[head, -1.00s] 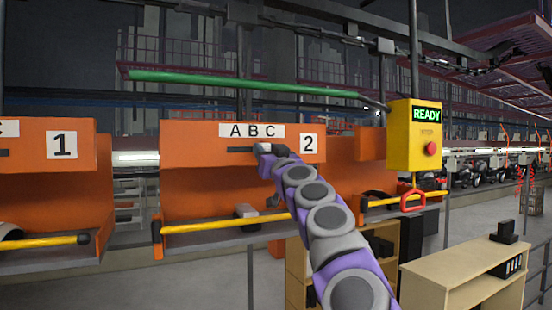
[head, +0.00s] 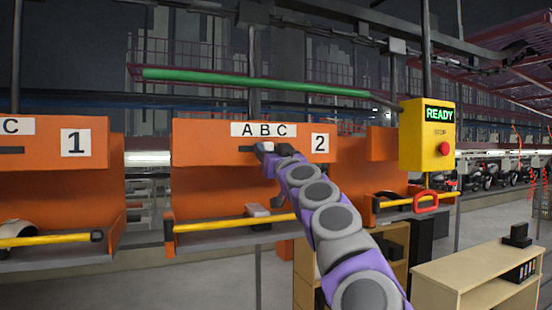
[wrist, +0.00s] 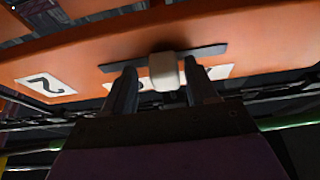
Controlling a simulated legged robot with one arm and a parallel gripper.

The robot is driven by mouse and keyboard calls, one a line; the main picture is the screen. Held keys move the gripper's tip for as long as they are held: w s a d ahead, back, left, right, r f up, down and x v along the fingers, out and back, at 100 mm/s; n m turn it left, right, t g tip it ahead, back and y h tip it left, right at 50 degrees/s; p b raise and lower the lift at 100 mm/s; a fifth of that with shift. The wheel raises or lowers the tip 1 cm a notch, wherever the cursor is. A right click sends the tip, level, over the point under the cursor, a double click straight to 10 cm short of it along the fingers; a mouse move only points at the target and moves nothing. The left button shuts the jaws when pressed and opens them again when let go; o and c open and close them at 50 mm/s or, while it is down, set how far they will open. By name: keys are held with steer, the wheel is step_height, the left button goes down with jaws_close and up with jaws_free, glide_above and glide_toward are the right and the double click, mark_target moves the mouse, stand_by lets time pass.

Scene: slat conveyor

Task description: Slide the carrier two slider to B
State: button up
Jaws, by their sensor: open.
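Carrier two is the orange box marked 2 (head: 187,195). Its slot plate (head: 246,149) lies under the A B C label (head: 242,130). The pale slider knob (head: 265,147) appears under the letter B, at about the middle of the slot in the wrist view (wrist: 164,72). My gripper (head: 276,151) is at the knob. In the wrist view my gripper (wrist: 162,80) is open, with one dark finger on each side of the knob. The right finger is very close to it; contact cannot be told. A small gap shows on the left.
Carrier one (head: 60,185) stands to the left. A yellow box (head: 427,135) with a READY display and red button hangs at the right. A yellow bar (head: 235,222) crosses carrier two's front below my arm. A wooden shelf (head: 455,275) stands at the lower right.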

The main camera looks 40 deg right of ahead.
steer(key=b+v, duration=0.4)
steer(key=v, duration=1.3)
steer(key=shift+s+f, duration=0.15)
steer(key=shift+f, duration=0.05)
